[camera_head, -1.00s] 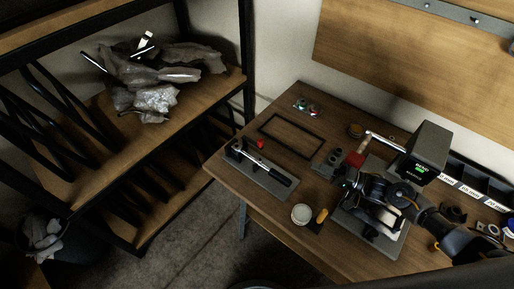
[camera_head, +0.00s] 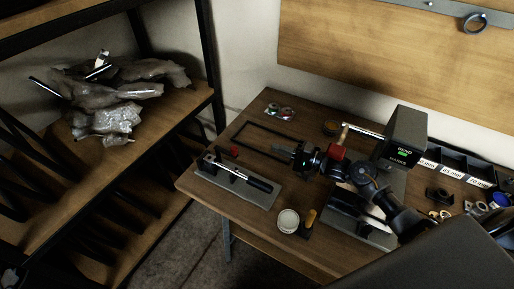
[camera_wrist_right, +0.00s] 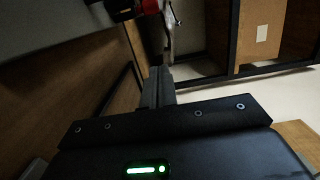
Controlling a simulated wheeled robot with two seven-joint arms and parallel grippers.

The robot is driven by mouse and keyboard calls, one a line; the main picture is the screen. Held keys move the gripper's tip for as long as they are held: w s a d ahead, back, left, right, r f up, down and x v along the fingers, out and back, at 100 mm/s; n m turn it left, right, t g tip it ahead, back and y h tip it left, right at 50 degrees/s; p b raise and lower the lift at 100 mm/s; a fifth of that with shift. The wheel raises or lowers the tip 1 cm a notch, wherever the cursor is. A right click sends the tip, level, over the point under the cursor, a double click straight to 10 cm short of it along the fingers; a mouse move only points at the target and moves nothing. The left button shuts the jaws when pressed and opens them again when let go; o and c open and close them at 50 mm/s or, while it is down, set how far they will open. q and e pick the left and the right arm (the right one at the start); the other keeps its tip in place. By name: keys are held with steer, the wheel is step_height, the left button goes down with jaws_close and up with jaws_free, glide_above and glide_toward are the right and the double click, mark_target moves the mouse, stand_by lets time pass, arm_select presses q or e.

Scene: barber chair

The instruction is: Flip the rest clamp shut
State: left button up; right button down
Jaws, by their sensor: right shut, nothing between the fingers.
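A flat grey base (camera_head: 233,187) lies at the left front of the workbench. My left gripper is not in view.
A black rectangular frame (camera_head: 252,127) lies behind the base. A white round jar (camera_head: 288,221) stands in front. A shelf (camera_head: 180,107) stands at left.

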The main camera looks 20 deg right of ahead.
steer(key=w+a+p, duration=0.3)
steer(key=w+a, duration=0.1)
steer(key=a, duration=0.6)
steer(key=shift+w+a+p, duration=0.15)
steer(key=shift+w+p, duration=0.25)
